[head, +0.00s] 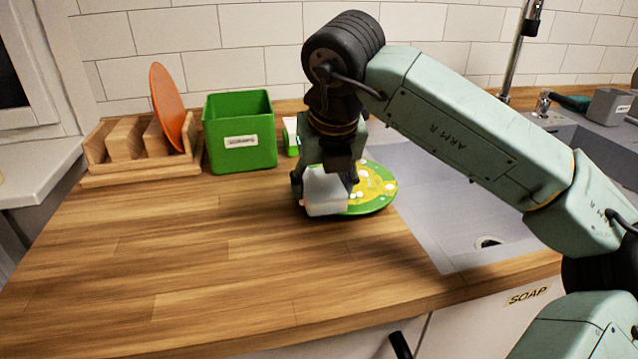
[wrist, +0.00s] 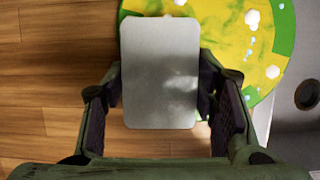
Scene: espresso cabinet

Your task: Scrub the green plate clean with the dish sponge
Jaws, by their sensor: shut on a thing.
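The green plate (head: 379,190) lies on the wooden counter at the sink's left edge. Yellow smears and white foam-like spots cover much of its face; the wrist view shows the plate (wrist: 264,50) at the upper right, with green showing along its rim. My gripper (head: 325,185) is shut on the pale grey-white dish sponge (head: 326,196), which also fills the middle of the wrist view (wrist: 160,75). The sponge is over the plate's left part and hides it. I cannot tell whether the sponge touches the plate.
A green labelled bin (head: 239,150) stands behind and left. A wooden rack (head: 125,150) holds an orange plate (head: 167,105) upright. The sink (head: 470,220) is to the right, with a faucet (head: 515,55) behind. The counter's front left is clear.

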